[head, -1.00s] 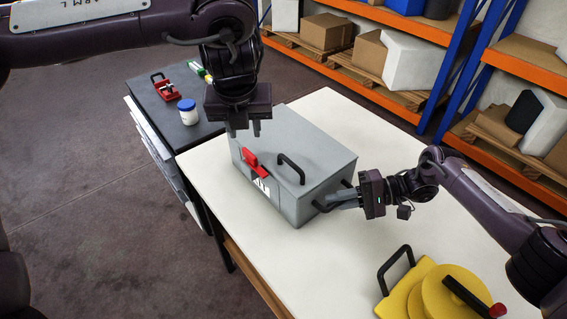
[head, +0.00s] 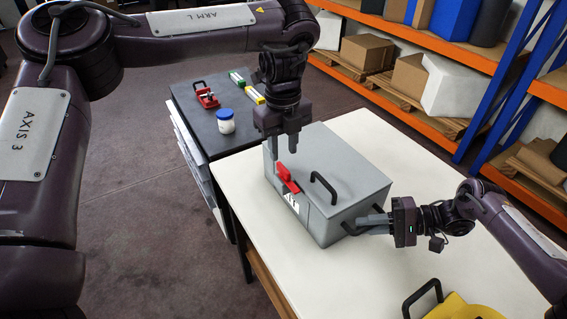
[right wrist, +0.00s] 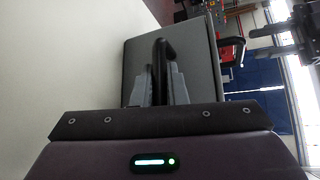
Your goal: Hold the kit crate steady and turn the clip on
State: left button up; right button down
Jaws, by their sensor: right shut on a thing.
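The grey kit crate (head: 345,180) stands closed on the white table, with a black handle (head: 324,188) on its lid. The red clip (head: 288,179) is on the crate's front upper edge, standing out at an angle. My left gripper (head: 284,155) points down just above and behind the clip, its two fingers apart with nothing seen between them. My right gripper (head: 352,229) is shut on the crate's black side handle, which also shows between its fingers in the right wrist view (right wrist: 163,62). The fingertips are partly hidden by the handle.
A dark side table (head: 190,100) holds a white jar with a blue lid (head: 225,121), a red clamp-like item (head: 207,97) and green and yellow items. A yellow object (head: 465,309) lies at the near right. Shelves (head: 400,105) stand behind.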

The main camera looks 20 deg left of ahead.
aim_at(284, 167)
pick_arm(q)
jog(key=shift+f, duration=2.75)
grip_shut()
